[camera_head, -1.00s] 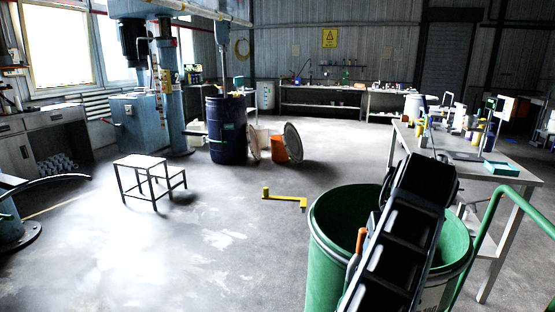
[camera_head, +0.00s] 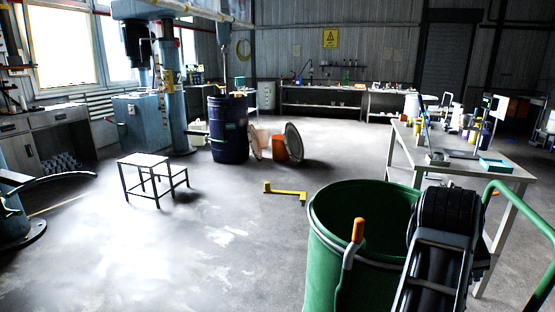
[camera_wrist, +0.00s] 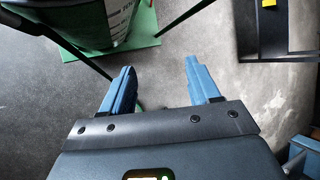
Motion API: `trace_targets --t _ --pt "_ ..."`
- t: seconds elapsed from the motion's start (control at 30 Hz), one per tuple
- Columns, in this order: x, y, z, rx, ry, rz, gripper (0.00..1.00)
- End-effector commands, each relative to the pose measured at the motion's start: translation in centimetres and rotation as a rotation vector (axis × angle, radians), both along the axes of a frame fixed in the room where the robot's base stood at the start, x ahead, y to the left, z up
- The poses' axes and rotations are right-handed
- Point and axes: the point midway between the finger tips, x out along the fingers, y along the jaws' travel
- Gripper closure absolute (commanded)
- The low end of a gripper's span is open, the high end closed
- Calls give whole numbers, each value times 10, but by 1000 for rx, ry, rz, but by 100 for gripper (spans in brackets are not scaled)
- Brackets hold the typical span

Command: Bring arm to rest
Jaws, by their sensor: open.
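My gripper (camera_wrist: 163,84) shows in the wrist view with its two blue fingers spread apart. Only grey floor shows between them, with a bit of something green beside the left finger. My arm (camera_head: 445,235) is at the lower right of the head view, in front of the right side of a green drum (camera_head: 325,240). The gripper itself is not seen in the head view. A green drum with a label (camera_wrist: 75,22) stands on a green base at the upper left of the wrist view, apart from the fingers.
An orange-handled tool (camera_head: 357,232) is at the green drum's opening. A green rail (camera_head: 510,190) and a cluttered workbench (camera_head: 515,172) are on the right. A small step stool (camera_head: 143,160) and a yellow bar (camera_head: 285,194) are on the floor.

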Motion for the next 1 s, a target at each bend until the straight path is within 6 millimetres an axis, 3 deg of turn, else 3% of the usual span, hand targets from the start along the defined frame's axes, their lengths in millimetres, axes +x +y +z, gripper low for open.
trace_targets --t 0.17,0.3,0.4,0.5,0.73,0.87,1.0 --pt "-36 -65 7 -270 30 -85 39" --pt "-77 -119 30 -581 64 -143 39" --pt "-106 -145 52 -811 91 -159 39" --pt "-132 -159 75 -1033 120 -150 39" --pt "-179 -154 116 -1507 204 -37 39" --pt "-199 -132 126 -1744 259 87 39" --pt "-218 -101 123 -1962 324 262 39"
